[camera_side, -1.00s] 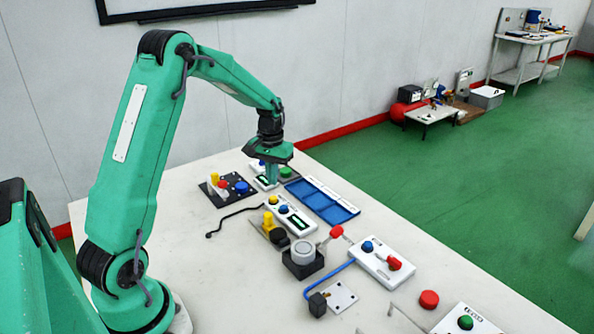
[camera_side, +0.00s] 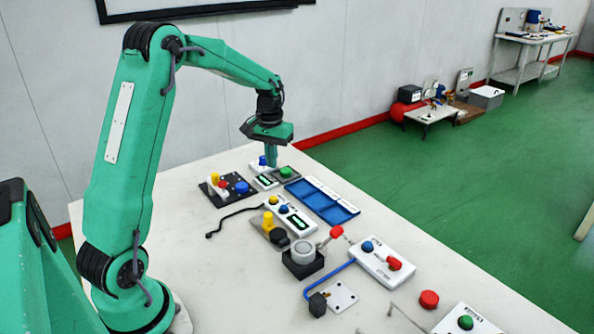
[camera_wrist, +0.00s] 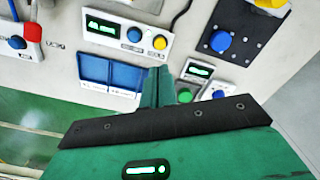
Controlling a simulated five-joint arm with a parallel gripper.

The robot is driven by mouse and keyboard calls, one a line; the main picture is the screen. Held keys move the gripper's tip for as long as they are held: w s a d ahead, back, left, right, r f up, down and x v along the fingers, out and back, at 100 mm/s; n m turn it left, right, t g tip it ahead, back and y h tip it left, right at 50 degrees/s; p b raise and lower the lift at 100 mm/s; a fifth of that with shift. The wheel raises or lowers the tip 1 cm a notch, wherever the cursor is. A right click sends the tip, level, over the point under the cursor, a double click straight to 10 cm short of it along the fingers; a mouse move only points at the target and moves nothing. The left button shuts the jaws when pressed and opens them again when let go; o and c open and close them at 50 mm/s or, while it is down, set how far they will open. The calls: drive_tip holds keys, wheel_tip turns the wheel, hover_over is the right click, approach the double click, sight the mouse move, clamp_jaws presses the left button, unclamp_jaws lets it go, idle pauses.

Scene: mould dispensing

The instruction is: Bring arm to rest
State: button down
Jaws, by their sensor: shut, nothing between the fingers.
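My green arm reaches over the white table (camera_side: 215,260), with my gripper (camera_side: 272,163) pointing down above the far end of the table. The fingers are shut with nothing between them. In the side view they hang just above the small panel with a green button (camera_side: 285,172), apart from the blue tray (camera_side: 322,202). In the wrist view my gripper (camera_wrist: 157,86) stands between the blue tray (camera_wrist: 108,72) and a small display box (camera_wrist: 199,70). The green button (camera_wrist: 184,96) is partly hidden behind the gripper body.
A black panel with a blue knob (camera_side: 241,187) lies left of my gripper. A white display box (camera_side: 291,215), a black block with a grey dial (camera_side: 302,253) and a white box with a red lever (camera_side: 383,262) stand nearer. Bare tabletop lies at the left.

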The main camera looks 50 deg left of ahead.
drive_tip(key=shift+r, duration=0.3)
drive_tip(key=s+d+r+m+t, duration=0.3)
drive_tip(key=s+d+r, duration=0.5)
drive_tip(key=d+r, duration=0.3)
drive_tip(key=s+d+m+t, duration=0.2)
drive_tip(key=s+d+m, duration=0.1)
drive_tip(key=s+d, duration=0.6)
drive_tip(key=s, duration=0.4)
drive_tip(key=shift+d+f+t, duration=0.15)
drive_tip(key=shift+d+t, duration=0.15)
drive_tip(key=shift+d, duration=0.05)
